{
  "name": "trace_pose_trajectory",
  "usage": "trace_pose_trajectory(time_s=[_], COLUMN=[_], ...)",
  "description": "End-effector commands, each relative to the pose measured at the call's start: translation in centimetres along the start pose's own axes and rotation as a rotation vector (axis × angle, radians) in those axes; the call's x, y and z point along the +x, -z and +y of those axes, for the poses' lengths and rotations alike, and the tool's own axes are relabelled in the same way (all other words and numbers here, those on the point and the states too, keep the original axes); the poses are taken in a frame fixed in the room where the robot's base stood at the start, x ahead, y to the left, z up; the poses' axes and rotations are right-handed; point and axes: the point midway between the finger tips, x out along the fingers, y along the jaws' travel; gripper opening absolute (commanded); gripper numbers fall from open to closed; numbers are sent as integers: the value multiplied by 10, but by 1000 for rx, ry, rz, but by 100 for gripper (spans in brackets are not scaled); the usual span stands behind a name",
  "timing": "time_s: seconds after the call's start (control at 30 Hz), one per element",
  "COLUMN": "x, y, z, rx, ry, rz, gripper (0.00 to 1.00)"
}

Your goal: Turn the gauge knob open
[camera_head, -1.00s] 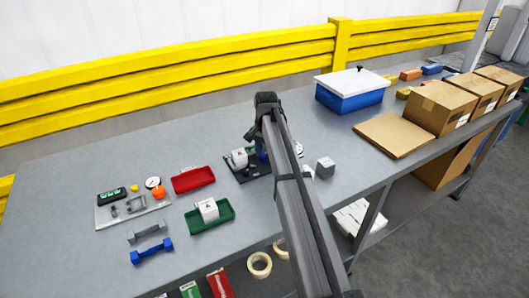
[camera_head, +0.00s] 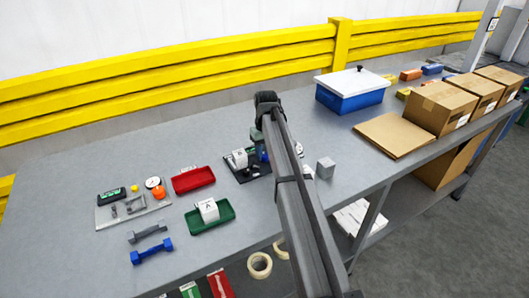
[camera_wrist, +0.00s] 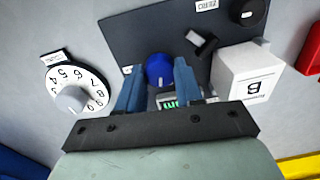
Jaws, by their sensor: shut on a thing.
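A round blue knob (camera_wrist: 158,70) with a white mark on its face sits on the black panel (camera_wrist: 128,40) in the wrist view. My gripper (camera_wrist: 159,76) has its two blue fingers on either side of this knob and is shut on it. A small display with green digits (camera_wrist: 170,102) shows partly between the fingers. In the head view my arm hides most of the gripper and knob; the black panel (camera_head: 238,174) shows beside the arm. Which control is the gauge knob cannot be read from a label.
A numbered white dial (camera_wrist: 92,78) lies left of my fingers. A white block marked B (camera_wrist: 248,72) stands close on the right, with a black knob (camera_wrist: 248,12) beyond. The red tray (camera_head: 193,180), green tray (camera_head: 228,219) and grey cube (camera_head: 325,168) are nearby on the bench.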

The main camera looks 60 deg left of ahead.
Motion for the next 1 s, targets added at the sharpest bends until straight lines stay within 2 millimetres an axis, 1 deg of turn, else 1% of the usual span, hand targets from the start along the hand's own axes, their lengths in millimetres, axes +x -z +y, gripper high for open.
trace_pose_trajectory(time_s=[0.2,0.4,0.97,1.0], x=[0,0,0,0], y=[0,0,0,0], z=[0,0,0,0], rx=[-126,-191,-220,-220], ry=[1,1,0,0], rz=[-4,-6,-7,-7], gripper=[5,5,5,37])
